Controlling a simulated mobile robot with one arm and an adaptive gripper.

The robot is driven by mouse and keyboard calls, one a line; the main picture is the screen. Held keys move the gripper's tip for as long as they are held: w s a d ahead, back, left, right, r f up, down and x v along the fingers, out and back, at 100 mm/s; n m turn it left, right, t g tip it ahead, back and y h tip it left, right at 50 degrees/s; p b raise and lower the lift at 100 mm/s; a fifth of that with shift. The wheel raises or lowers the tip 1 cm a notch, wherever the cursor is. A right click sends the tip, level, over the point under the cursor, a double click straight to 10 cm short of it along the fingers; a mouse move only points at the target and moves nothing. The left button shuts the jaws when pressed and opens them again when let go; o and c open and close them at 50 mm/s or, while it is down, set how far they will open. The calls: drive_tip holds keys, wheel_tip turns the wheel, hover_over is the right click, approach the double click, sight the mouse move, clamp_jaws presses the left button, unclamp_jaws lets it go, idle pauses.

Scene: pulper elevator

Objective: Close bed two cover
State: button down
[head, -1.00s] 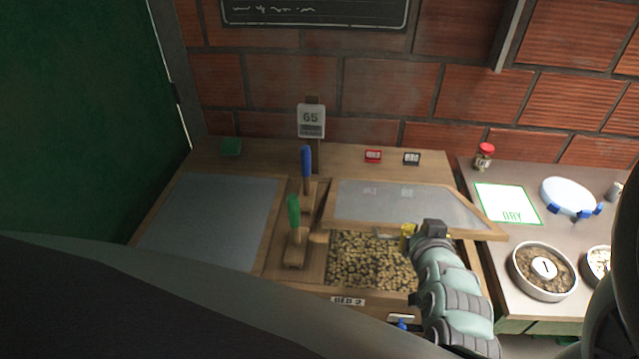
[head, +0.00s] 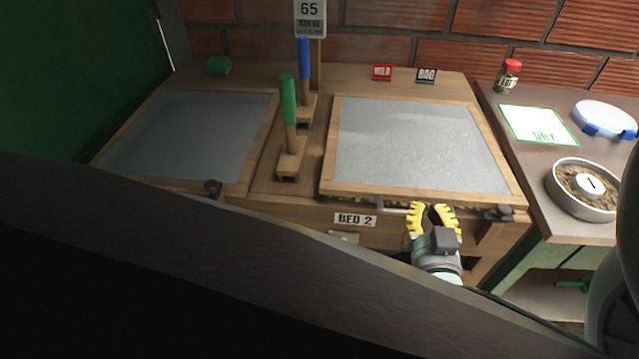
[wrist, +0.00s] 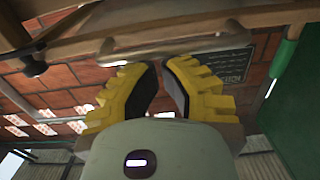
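The bed two cover (head: 415,145), a wood-framed translucent grey panel, lies almost flat over the bed marked by the BED 2 label (head: 355,220). A thin dark gap with some beans shows under its front edge, so it looks slightly raised there. A pale bar handle (head: 395,211) is at the front edge. My gripper (head: 433,207) has yellow ridged fingers spread apart, just in front of the cover's front edge beside the handle. In the wrist view, the fingers (wrist: 163,68) are apart and empty, with a bar handle just beyond the tips; contact is unclear.
The other bed's closed cover (head: 190,137) is at left. Green (head: 288,100) and blue (head: 304,60) upright levers stand between the beds. A side counter at right holds a bowl (head: 583,188), a jar (head: 508,77) and a green-edged DRY sheet (head: 538,125).

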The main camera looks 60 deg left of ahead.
drive_tip(key=f+b, duration=0.3)
drive_tip(key=f, duration=0.1)
drive_tip(key=shift+d, duration=0.2)
